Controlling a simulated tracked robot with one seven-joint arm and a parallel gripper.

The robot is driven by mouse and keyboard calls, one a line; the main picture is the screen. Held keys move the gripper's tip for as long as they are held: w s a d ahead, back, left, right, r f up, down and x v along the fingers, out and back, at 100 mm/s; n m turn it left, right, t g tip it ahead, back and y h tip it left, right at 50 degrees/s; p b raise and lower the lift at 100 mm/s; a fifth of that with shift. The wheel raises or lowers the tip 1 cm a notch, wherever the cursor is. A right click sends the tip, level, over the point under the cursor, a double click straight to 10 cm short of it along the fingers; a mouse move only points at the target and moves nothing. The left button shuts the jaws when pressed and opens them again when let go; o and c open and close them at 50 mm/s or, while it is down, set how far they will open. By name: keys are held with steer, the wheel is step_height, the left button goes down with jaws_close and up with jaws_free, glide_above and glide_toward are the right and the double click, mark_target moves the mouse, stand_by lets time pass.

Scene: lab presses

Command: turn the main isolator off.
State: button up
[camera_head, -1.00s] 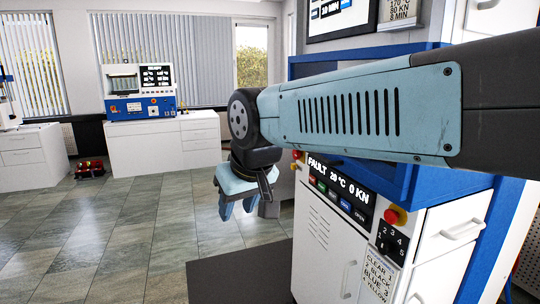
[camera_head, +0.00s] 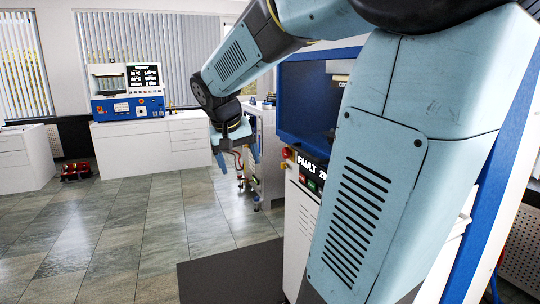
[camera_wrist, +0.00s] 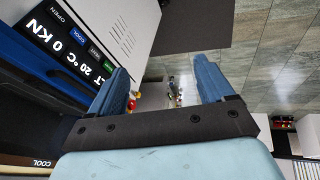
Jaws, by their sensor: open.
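I cannot pick out a main isolator with certainty in either view. The nearby press front has a black panel reading FAULT (camera_head: 308,172). A red button on a yellow base (camera_head: 286,153) sits at its left end; a red and yellow button also shows beside my left finger in the wrist view (camera_wrist: 132,102). My gripper (camera_head: 239,167) hangs in the air left of the panel, fingers pointing down. In the wrist view my gripper (camera_wrist: 163,68) is open, with nothing between its fingers. My arm hides much of the press front, including the area right of the panel.
A grey unit with small red fittings and pipes (camera_head: 266,150) stands behind my gripper. A white bench (camera_head: 150,145) carries a blue and white machine (camera_head: 125,95) at the back. Red objects (camera_head: 80,171) lie on the floor. A dark mat (camera_head: 232,275) lies by the press; tiled floor at left is clear.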

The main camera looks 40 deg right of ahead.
steer(key=w+d+f+m+g+h, duration=0.2)
steer(key=w+d+f+h, duration=0.1)
steer(key=w+d, duration=0.55)
steer(key=w+d+f+m+g+h, duration=0.2)
steer(key=w+d+h, duration=0.1)
steer(key=w+d, duration=0.6)
steer(key=m+g+h, duration=0.1)
steer(key=m+h, duration=0.1)
steer(key=h, duration=0.6)
glide_toward(284, 154)
steer(key=d, duration=0.3)
steer(key=s+d, duration=0.1)
steer(key=d, duration=0.5)
steer(key=shift+s+r, duration=0.3)
steer(key=shift+s, duration=0.05)
